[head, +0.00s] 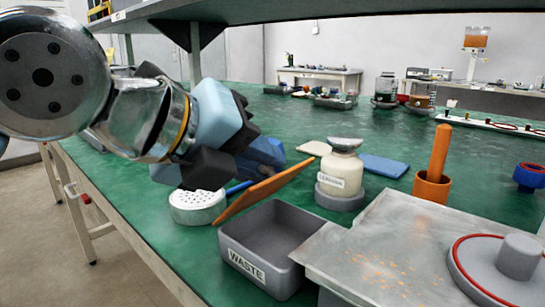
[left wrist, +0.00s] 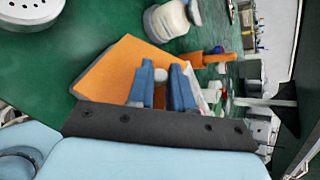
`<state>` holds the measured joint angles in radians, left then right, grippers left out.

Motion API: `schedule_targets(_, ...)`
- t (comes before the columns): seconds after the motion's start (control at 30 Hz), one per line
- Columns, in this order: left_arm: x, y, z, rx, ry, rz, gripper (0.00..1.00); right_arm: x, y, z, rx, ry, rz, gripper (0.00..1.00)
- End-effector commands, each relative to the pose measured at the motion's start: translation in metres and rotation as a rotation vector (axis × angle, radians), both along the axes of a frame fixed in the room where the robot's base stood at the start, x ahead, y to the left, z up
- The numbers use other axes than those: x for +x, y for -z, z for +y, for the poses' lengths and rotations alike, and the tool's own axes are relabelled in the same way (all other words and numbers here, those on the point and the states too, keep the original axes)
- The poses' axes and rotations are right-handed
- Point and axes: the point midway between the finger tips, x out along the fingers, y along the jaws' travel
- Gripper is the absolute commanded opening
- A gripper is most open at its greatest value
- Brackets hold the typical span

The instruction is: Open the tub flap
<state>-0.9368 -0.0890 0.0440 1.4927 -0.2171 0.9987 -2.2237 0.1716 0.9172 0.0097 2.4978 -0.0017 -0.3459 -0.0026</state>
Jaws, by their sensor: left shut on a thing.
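The tub (head: 287,258) is a grey open box labelled WASTE at the front middle of the green table. Its orange flap (head: 262,190) stands raised and tilted along the tub's far side, so the inside shows and looks empty. My left gripper (head: 268,160) is behind the flap in the head view. In the left wrist view the flap (left wrist: 115,70) lies beyond the blue fingers (left wrist: 163,76), which are shut on a small pale round knob at the flap. The fingertips' contact is partly hidden in the head view. My right gripper is not in view.
A cream bottle (head: 341,172) stands on a grey base behind the tub. A white perforated round pot (head: 197,206) is to the left. A metal plate (head: 375,250) adjoins the tub at right, with an orange holder (head: 432,187) behind it. A shelf (head: 300,10) hangs overhead.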

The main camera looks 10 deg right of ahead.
Motion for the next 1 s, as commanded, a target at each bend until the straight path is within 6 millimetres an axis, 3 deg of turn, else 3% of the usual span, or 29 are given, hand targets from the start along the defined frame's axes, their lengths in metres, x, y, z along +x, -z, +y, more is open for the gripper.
schedule_targets(0.37,0.023,-0.003,0.019,-0.195,-0.007,0.235,0.00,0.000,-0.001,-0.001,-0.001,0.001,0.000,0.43)
schedule_targets(1.0,0.057,0.007,0.048,-0.535,-0.004,0.633,0.00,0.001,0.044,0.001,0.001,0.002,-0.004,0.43)
